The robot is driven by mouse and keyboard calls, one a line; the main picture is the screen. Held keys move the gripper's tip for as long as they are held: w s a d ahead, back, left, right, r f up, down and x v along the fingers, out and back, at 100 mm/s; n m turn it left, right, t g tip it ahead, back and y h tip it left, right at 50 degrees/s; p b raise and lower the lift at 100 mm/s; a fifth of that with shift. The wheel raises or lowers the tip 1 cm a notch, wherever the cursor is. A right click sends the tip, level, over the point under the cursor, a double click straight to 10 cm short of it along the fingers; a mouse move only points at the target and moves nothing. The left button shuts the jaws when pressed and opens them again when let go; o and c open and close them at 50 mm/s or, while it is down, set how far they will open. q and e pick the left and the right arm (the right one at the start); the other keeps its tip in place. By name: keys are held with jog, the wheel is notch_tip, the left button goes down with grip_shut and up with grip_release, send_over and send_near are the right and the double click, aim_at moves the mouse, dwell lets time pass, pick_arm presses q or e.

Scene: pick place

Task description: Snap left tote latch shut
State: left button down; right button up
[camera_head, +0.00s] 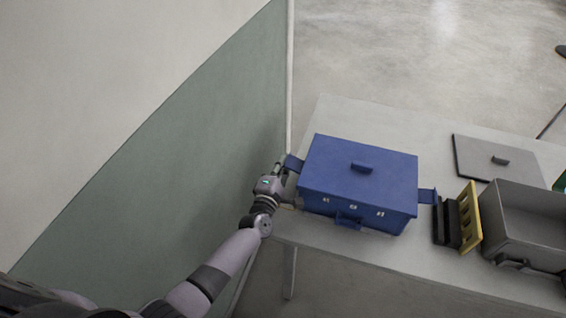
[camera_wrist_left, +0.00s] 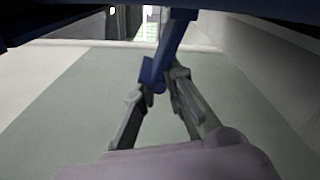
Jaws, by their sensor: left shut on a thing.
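A blue tote (camera_head: 350,180) with its lid on stands on the table. Its left latch (camera_head: 292,163) sticks out from the tote's left side, and a matching right latch (camera_head: 427,196) sticks out on the other side. My left gripper (camera_head: 279,174) is at the left latch. In the left wrist view, the gripper (camera_wrist_left: 159,88) is shut on the lower end of the blue latch (camera_wrist_left: 172,48), which slants up toward the tote. The dark tote edge fills the top of that view. My right gripper is not in view.
The grey table (camera_head: 330,112) carries a black and yellow rack (camera_head: 468,217), an open grey bin (camera_head: 525,215) and a flat grey lid (camera_head: 492,158) to the right. A green and white wall (camera_head: 190,170) stands close on the left.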

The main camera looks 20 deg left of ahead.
aim_at(289, 163)
pick_arm(q)
jog(key=r+m+p, duration=0.1)
jog(key=m, duration=0.1)
jog(key=d+r+m+p, duration=0.1)
jog(key=m, duration=0.1)
jog(key=shift+s+d+r+m+p, duration=0.1)
jog(key=shift+d+r+m+p, duration=0.15)
jog(key=shift+m, duration=0.3)
jog(key=shift+d+r+m+p, duration=0.15)
jog(key=shift+m+p, duration=0.15)
jog(key=shift+m, duration=0.25)
jog(key=shift+d+m, duration=0.1)
jog(key=shift+m, duration=0.2)
jog(key=c, duration=1.7)
grip_release()
jog(key=shift+d, duration=0.1)
jog(key=shift+o, duration=0.3)
